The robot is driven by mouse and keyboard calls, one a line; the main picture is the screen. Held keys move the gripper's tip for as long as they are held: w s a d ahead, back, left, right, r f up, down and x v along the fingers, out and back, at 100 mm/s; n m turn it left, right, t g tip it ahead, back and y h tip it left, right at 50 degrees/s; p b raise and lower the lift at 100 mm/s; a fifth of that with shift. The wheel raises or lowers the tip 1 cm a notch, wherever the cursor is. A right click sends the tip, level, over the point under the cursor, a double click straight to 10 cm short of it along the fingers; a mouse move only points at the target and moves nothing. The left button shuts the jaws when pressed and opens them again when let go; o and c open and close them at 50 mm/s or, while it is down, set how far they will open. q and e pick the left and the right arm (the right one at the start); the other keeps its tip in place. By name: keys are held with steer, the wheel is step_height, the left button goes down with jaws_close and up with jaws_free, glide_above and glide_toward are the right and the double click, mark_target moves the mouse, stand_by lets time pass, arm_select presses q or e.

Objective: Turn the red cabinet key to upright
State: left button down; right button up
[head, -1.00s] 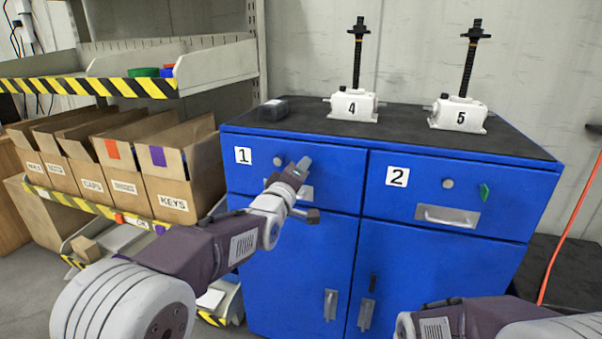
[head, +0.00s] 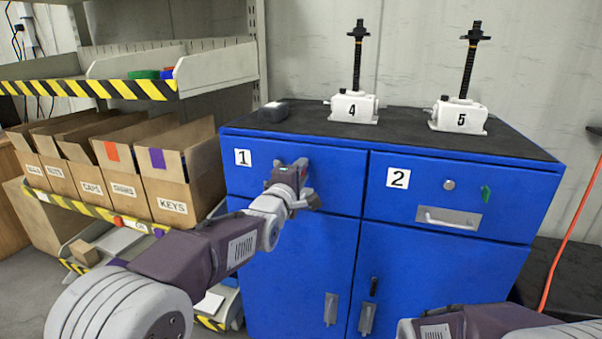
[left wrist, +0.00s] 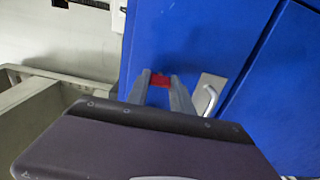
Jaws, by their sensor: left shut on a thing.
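The red key (left wrist: 161,80) shows in the left wrist view as a small red piece between my left fingers, close against the blue front of the cabinet (head: 300,250). My left gripper (head: 294,170) is at drawer 1 of the cabinet, right of its number label (head: 243,157), and is shut on the key. It also shows in the left wrist view (left wrist: 160,84). In the head view the gripper hides the key, the lock and most of the drawer handle. I cannot tell how far the key is turned. Only part of my right arm shows; its gripper is out of frame.
Screw jacks 4 (head: 354,107) and 5 (head: 459,116) and a dark box (head: 273,111) stand on top. Shelves with cardboard boxes (head: 170,190) stand close on the left.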

stand_by(0.3)
arm_select(q)
steer(key=c, duration=1.1)
jaws_free()
steer(key=p+v, duration=0.1)
steer(key=v, duration=0.8)
